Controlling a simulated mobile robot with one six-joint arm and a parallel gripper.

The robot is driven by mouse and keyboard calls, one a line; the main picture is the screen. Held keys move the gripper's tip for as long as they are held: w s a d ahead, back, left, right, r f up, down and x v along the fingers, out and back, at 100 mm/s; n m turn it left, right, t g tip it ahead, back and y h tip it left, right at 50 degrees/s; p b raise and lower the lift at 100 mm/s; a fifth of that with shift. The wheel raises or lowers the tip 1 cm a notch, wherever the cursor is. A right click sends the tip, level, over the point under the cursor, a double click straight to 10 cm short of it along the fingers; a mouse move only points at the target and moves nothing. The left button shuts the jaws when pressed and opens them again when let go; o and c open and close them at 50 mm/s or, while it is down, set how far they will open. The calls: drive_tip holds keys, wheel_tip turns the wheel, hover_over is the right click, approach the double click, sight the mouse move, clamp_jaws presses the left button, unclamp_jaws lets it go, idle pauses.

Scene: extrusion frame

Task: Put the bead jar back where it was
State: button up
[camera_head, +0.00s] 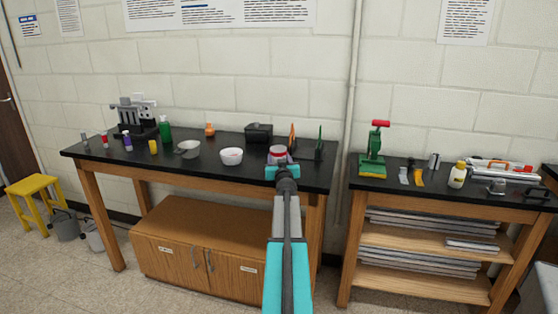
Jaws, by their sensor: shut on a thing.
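The bead jar (278,150), a small pale jar with a red band near its top, shows just beyond the end of my arm in the head view. My gripper (280,163) is shut on it, over the right part of the black-topped bench (215,168). My gripper and wrist hide the lower part of the jar. I cannot tell whether the jar touches the bench top.
A white bowl (231,157) and a grey bowl (188,149) stand left of the jar. A black box (259,132) is behind it. An orange upright tool (292,136) and a green one (319,143) stand close on the right. The front middle bench is clear.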

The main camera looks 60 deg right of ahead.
drive_tip(key=o, duration=1.1)
drive_tip(key=shift+c, duration=0.2)
drive_tip(key=shift+f, duration=0.2)
drive_tip(key=shift+s+a, duration=0.4)
drive_tip(key=shift+a, duration=0.1)
drive_tip(key=shift+b+v, duration=0.5)
drive_tip(key=shift+v, duration=1.45)
drive_tip(key=b+v, duration=0.1)
drive_tip(key=v, duration=0.7)
drive_tip(key=shift+s+a+r, duration=0.2)
drive_tip(key=shift+a+r, duration=0.05)
